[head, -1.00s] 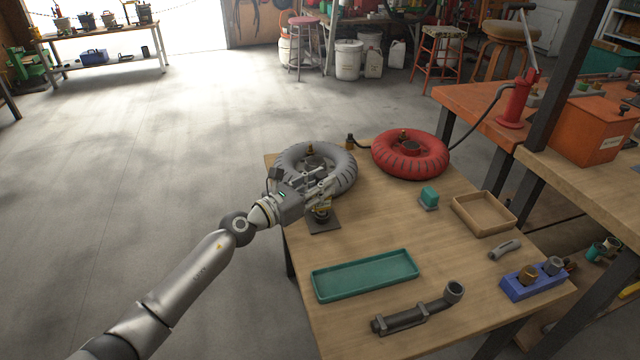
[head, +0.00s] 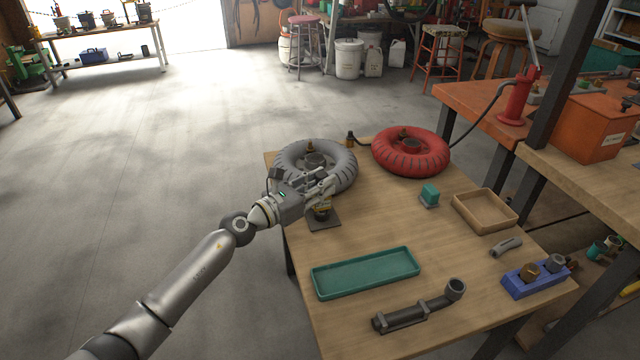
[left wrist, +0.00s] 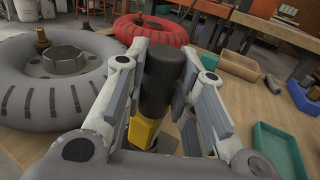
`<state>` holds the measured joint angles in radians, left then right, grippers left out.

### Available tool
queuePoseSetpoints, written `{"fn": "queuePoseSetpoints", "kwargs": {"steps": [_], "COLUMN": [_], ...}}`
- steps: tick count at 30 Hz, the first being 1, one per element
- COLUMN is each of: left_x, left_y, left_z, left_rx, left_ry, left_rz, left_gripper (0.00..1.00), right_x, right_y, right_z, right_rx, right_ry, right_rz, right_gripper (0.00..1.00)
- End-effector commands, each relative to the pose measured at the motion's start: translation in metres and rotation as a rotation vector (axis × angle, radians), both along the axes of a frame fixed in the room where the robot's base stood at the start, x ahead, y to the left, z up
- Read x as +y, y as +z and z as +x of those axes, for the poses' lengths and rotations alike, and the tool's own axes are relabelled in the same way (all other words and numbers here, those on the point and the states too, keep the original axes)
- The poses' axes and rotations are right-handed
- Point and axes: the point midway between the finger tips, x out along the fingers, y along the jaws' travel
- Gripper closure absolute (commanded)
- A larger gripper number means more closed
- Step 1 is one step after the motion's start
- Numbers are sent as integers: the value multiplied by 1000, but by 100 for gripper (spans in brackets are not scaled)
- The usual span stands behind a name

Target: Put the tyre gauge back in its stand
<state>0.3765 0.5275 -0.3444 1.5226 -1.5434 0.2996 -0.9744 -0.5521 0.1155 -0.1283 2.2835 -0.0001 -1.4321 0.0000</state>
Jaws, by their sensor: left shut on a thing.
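The tyre gauge, with a black upper part (left wrist: 160,80) and a yellow body (left wrist: 143,131), stands about upright between my left gripper's fingers in the left wrist view. In the head view my left gripper (head: 324,188) is shut on it, just above the stand (head: 326,224), a dark square base on the table's left part. A bit of yellow gauge (head: 322,208) shows below the fingers. The gauge's lower end is at the stand, but the fingers hide whether it sits inside. My right gripper is out of view.
A grey tyre (head: 345,165) lies right behind my left gripper, with a red tyre (head: 411,165) to its right. A green tray (head: 365,286), a dark pipe tool (head: 415,315), a wooden tray (head: 485,225) and a blue holder (head: 522,289) stand nearer. The table's middle is clear.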

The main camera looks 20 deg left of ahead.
Motion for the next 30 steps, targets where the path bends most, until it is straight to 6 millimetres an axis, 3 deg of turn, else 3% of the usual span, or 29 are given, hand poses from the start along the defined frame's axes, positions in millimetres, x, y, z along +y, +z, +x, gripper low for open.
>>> {"fn": "queuePoseSetpoints", "kwargs": {"steps": [2,3,8,20,30], "left_x": [0,0,0,3,31], "left_y": [1,1,1,-1,-1], "left_z": [0,0,0,-5,-55], "left_rx": [-2,-2,-1,2,2], "left_ry": [0,0,0,0,-1], "left_rz": [-1,-1,0,1,4], "left_gripper": [100,70,50,50,50], "right_x": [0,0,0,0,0], "right_y": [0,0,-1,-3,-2], "right_z": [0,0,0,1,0], "right_rx": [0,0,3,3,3], "right_ry": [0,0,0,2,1], "right_rz": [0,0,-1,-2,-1], "right_gripper": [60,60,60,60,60]}}
